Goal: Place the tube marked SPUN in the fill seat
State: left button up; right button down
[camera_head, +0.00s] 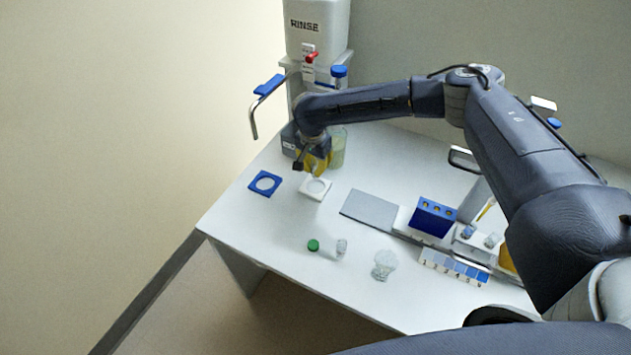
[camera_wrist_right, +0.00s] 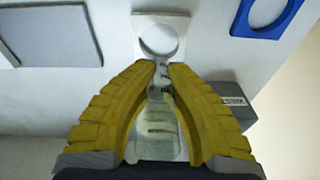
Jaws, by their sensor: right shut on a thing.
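My right gripper (camera_head: 317,169) reaches across the table from the right. Its yellow fingers, also in the right wrist view (camera_wrist_right: 162,72), are shut on a small clear, tube-like thing (camera_wrist_right: 160,83), mostly hidden between them. I cannot read any SPUN marking. A white square seat with a round recess (camera_head: 316,190) lies just in front of the fingertips; in the wrist view the white seat (camera_wrist_right: 183,24) is just beyond them. I cannot tell whether the held thing touches it. I cannot tell from any lettering which seat is the fill seat. My left gripper is not in view.
A blue square ring (camera_head: 255,188) lies left of the white seat. A grey box (camera_head: 289,141) and clear beaker (camera_head: 338,146) stand behind. A grey mat (camera_head: 368,209), blue rack (camera_head: 433,217), clear vial (camera_head: 341,248), green cap (camera_head: 313,245) and clear dish (camera_head: 384,265) are nearer.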

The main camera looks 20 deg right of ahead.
aim_at(314, 164)
jog(key=shift+f, duration=3.4)
jog(key=shift+f, duration=0.15)
jog(key=c, duration=1.5)
grip_release()
jog(key=r, duration=0.4)
jog(key=s+r, duration=0.1)
jog(key=r, duration=0.3)
jog(key=a+r, duration=0.1)
jog(key=r, duration=0.3)
jog(key=shift+s+r, duration=0.1)
jog(key=shift+s, duration=0.1)
